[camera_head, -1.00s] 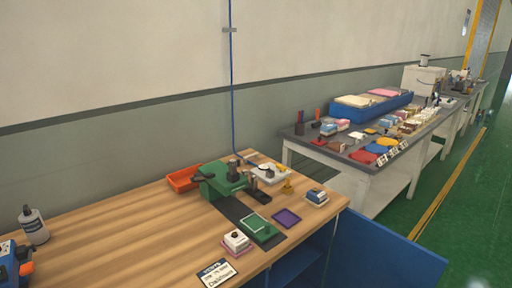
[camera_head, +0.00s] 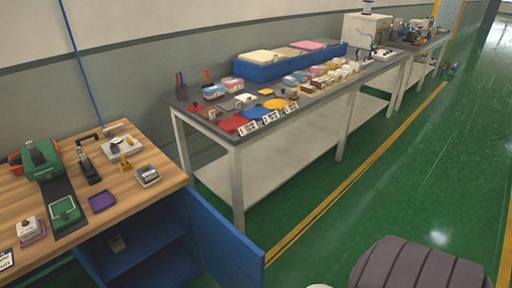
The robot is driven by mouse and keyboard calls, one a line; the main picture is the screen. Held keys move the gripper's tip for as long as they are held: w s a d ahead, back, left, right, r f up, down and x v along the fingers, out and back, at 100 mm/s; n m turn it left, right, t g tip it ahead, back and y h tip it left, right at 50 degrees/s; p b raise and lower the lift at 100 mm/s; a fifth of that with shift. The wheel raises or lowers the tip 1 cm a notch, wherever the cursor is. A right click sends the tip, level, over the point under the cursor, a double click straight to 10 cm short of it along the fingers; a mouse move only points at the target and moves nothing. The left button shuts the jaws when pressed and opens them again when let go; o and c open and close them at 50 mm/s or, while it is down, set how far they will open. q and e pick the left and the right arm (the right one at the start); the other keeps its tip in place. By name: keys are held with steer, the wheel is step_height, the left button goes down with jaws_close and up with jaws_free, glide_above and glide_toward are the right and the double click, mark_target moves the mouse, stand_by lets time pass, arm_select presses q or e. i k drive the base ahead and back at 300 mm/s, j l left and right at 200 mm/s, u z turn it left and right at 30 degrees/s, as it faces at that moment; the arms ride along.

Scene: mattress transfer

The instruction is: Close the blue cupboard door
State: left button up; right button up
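The blue cupboard door (camera_head: 224,243) stands open at the right end of the wooden-topped workbench.
The wooden worktop (camera_head: 122,200) carries a green device (camera_head: 41,160), a purple tray (camera_head: 103,201) and small items. A long grey table (camera_head: 218,133) with a blue tray (camera_head: 291,66) stands behind the door. A dark ribbed rounded object (camera_head: 422,266) is at the bottom right. Green floor (camera_head: 400,170) is open at right.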

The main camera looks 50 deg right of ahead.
mark_target(231, 259)
steer(key=k+l, duration=0.1)
steer(key=l, duration=0.3)
steer(key=l+u, duration=0.15)
steer(key=l, duration=0.3)
steer(key=k+l, duration=0.2)
steer(key=l, duration=0.15)
steer(key=k+l+u, duration=0.1)
steer(key=l, duration=0.35)
steer(key=k+l, duration=0.1)
steer(key=l, duration=0.25)
steer(key=k+l+u, duration=0.15)
steer(key=l, duration=0.25)
steer(key=k+l, duration=0.15)
steer(key=l, duration=0.25)
